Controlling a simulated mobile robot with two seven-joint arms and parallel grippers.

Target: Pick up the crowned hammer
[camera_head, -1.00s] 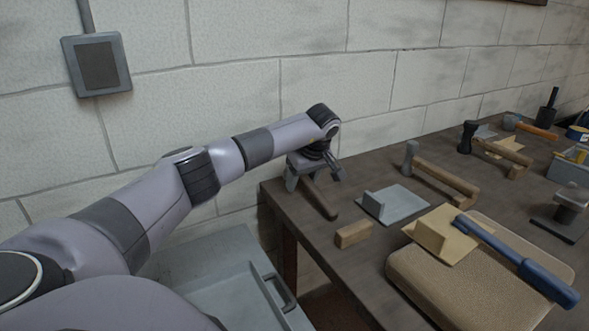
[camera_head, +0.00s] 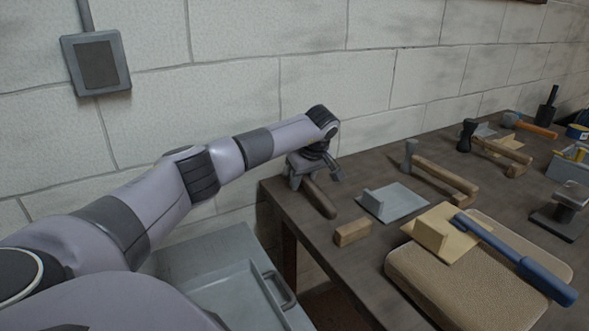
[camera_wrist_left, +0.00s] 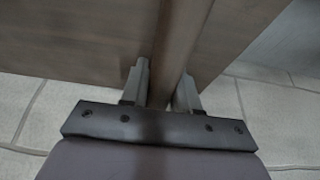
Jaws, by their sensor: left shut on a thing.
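My left gripper (camera_head: 314,174) is at the far left corner of the bench, next to the wall. It is shut on a brown wooden handle (camera_head: 322,202), whose free end points toward the front of the bench. In the left wrist view the handle (camera_wrist_left: 173,45) runs between the two fingers of my left gripper (camera_wrist_left: 162,92). The head of this tool is hidden, so I cannot tell if it is the crowned hammer. A hammer with a grey head (camera_head: 409,152) and a hammer with a black head (camera_head: 467,136) lie farther right. My right gripper is not in view.
A small wood block (camera_head: 352,233) and a grey metal plate (camera_head: 393,203) lie close to the gripper. A tan pad (camera_head: 425,279) carries a blue-handled tool (camera_head: 530,268). The block wall (camera_head: 380,80) stands close behind. A grey drawer unit (camera_head: 215,262) is below left.

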